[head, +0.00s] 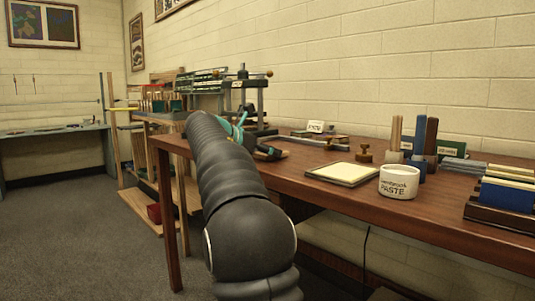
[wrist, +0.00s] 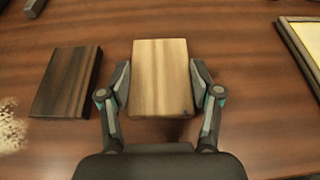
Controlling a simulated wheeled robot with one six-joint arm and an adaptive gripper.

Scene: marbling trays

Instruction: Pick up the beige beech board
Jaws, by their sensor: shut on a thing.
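The beige beech board (wrist: 161,80) is a pale wooden block with fine grain, in the middle of the wrist view. My gripper (wrist: 160,88) has one finger against each long side of it and is shut on it. The board appears at or close to the brown table top (wrist: 230,60); I cannot tell whether it touches. In the head view my arm reaches over the left part of the table (head: 330,199), and the gripper's end (head: 268,151) is mostly hidden behind it. The board is not clearly visible there.
A dark brown board (wrist: 67,82) lies just left of the held one. A shallow framed tray (wrist: 304,45) is to the right. In the head view, a white paste tub (head: 398,182), a brass knob (head: 364,156) and upright blocks (head: 426,145) stand farther right.

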